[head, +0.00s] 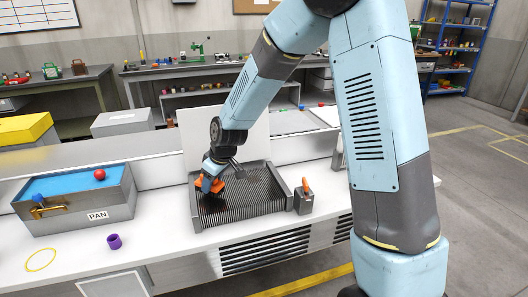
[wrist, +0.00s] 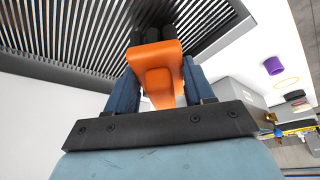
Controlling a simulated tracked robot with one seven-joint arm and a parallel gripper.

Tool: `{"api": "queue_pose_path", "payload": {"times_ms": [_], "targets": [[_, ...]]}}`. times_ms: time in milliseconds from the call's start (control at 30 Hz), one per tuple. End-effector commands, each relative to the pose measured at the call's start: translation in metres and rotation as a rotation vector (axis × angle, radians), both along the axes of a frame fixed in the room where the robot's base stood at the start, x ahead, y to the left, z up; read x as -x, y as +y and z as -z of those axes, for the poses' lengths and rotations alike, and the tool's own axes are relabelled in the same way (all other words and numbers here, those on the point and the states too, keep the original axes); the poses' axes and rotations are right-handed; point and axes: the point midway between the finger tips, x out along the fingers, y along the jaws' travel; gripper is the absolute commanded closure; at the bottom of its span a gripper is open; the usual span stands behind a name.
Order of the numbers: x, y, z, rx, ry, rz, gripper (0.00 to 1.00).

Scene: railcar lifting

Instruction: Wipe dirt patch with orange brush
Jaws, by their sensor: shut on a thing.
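My gripper (head: 209,181) is shut on the orange brush (head: 213,187), low over the left part of a dark ribbed grate (head: 258,205) in a grey-rimmed tray. In the wrist view, the blue fingers of my gripper (wrist: 160,78) stand on both sides of the orange brush handle (wrist: 158,58). The dark bristles point toward the grate (wrist: 75,30). A blurred dark dirt patch (wrist: 150,12) shows on the slats at the bristle end. The bristles overlap it in the picture; whether they touch it I cannot tell. My arm hides part of the tray's back edge in the head view.
A grey block with an orange top (head: 304,198) stands right of the tray. A grey box labelled PAN (head: 97,216), with blue inside and a red ball (head: 99,175), stands left. A purple cup (head: 114,241) and a yellow ring (head: 41,260) are on the white bench front.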

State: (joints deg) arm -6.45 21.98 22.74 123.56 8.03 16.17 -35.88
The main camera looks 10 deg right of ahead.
Motion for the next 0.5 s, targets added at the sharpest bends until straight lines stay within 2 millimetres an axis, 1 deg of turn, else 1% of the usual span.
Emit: {"api": "queue_pose_path", "payload": {"times_ms": [500], "targets": [[0.001,0.001,-0.046,0.001,0.000,-0.004,0.96]]}}
